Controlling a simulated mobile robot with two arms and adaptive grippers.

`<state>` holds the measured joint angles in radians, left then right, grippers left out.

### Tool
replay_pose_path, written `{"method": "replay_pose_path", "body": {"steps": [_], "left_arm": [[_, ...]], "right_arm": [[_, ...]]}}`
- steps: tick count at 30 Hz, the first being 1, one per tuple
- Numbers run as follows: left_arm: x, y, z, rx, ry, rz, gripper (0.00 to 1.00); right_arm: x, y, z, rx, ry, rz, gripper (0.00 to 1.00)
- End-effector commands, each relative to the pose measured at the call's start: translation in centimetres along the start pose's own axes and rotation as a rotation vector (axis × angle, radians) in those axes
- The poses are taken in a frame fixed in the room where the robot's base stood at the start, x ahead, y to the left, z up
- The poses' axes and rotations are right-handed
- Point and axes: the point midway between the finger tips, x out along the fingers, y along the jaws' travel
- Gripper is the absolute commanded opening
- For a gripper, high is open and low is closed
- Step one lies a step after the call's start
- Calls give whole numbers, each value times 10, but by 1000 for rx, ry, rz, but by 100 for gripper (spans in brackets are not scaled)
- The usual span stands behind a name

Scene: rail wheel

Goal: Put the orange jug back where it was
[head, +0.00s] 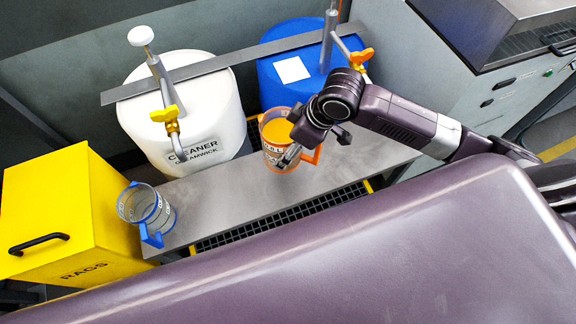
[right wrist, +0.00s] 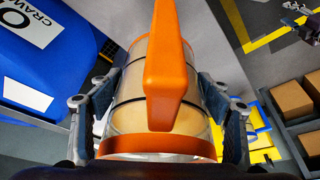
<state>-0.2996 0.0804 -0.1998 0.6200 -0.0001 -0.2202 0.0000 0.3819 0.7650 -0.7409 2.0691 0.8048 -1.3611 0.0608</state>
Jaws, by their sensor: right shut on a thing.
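The orange jug (head: 275,153) is upright in front of the blue drum (head: 296,72), at the back of the grey bench (head: 235,200). It is clear with an orange rim, base and handle, and holds orange liquid. My right gripper (head: 293,150) reaches it from the right and is shut on its body. In the right wrist view, the fingers (right wrist: 157,85) press both sides of the jug (right wrist: 125,110), with its orange handle (right wrist: 168,70) between them. I cannot tell whether the jug's base touches the bench. My left gripper is not in view.
A white cleaner drum (head: 200,105) with a yellow-handled tap stands left of the blue drum. A clear jug with blue trim (head: 150,212) stands at the bench's left end, beside a yellow rags bin (head: 70,205). The bench middle is clear. A grey machine (head: 480,85) stands at right.

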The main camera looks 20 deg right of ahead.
Motion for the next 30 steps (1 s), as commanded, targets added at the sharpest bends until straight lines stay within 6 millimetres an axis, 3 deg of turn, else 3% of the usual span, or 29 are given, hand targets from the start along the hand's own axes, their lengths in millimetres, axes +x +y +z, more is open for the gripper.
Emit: {"method": "replay_pose_path", "body": {"steps": [3,9,16,24,30], "left_arm": [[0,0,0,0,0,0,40],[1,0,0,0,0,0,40],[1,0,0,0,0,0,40],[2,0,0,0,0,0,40],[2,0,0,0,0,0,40]], "right_arm": [[26,0,10,2,2,-1,14],[57,0,22,0,4,1,14],[72,0,28,0,5,0,14],[103,0,41,0,5,1,14],[106,0,42,-1,7,2,14]]}}
